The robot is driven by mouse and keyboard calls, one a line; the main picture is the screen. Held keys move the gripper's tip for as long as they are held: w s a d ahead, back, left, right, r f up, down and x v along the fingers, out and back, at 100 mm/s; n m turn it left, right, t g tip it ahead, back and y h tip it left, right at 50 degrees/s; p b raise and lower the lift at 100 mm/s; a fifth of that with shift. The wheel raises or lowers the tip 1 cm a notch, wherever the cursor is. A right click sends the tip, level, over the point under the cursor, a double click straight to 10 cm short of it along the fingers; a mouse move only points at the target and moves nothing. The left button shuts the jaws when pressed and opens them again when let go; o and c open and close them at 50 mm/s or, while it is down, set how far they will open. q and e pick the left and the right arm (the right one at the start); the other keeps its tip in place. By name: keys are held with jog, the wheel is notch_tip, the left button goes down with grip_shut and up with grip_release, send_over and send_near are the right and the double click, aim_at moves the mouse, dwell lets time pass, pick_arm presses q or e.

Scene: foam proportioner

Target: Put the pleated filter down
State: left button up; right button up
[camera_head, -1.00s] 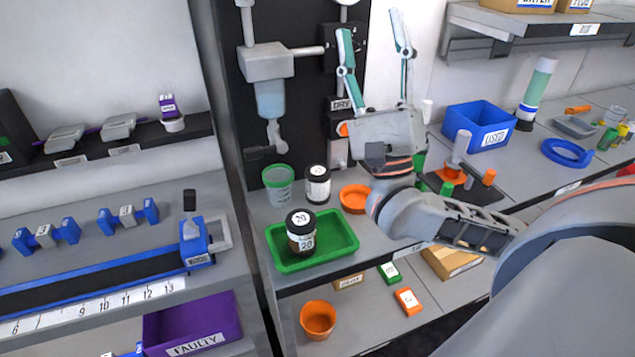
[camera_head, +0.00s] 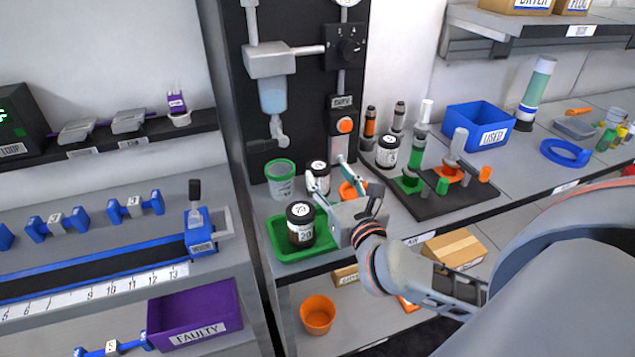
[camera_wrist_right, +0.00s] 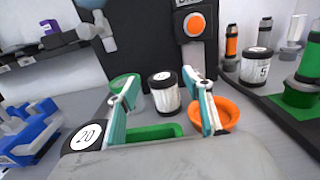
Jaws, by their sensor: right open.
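The orange dish (camera_wrist_right: 228,112) lies partly behind the right finger. My left gripper is not in view.
A green-rimmed cup (camera_head: 280,180) stands behind the tray. A dark stand (camera_head: 425,195) with green and orange fittings is to the right, before the blue USED bin (camera_head: 478,128). An orange pot (camera_head: 317,315) sits on the lower shelf. A purple FAULTY bin (camera_head: 195,315) is lower left.

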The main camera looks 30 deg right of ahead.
aim_at(323, 174)
notch_tip(323, 174, down, 2)
jog(key=shift+f, duration=0.25)
jog(key=shift+w+d, duration=0.1)
jog(key=shift+w, duration=0.2)
jog(key=shift+w+d+r, duration=0.1)
jog(key=shift+w, duration=0.45)
jog(key=shift+w+d, duration=0.1)
jog(key=shift+w, duration=0.4)
jog(key=shift+w+d, duration=0.1)
jog(key=shift+w, duration=0.25)
jog(key=x, duration=0.4)
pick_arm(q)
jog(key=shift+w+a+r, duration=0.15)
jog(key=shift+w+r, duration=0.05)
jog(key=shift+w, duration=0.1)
pick_arm(e)
jog(key=c, duration=1)
